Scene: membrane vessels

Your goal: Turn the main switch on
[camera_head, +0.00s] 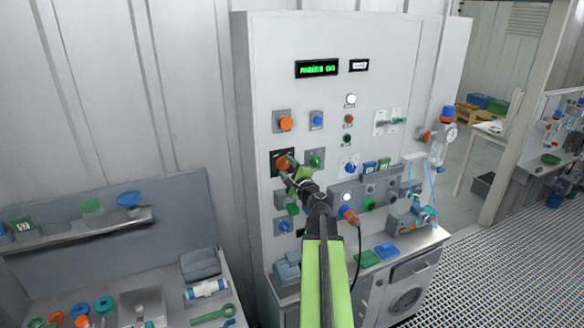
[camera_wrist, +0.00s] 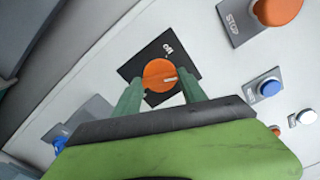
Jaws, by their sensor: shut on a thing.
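The main switch is an orange rotary knob (camera_wrist: 158,73) on a black square plate (camera_wrist: 129,69) with "off" printed near its upper corner. It also shows in the head view (camera_head: 282,162) on the left side of the grey cabinet front. My gripper (camera_wrist: 160,82) is shut on the knob, with one green finger on each side. In the head view my gripper (camera_head: 292,171) reaches up to the switch and covers part of it.
An orange STOP button (camera_wrist: 277,10) sits on a grey plate near the switch. Blue and white buttons line the panel close by. An orange hose fitting (camera_head: 349,215) and cable are right of my arm. A bench (camera_head: 140,305) with tools is at lower left.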

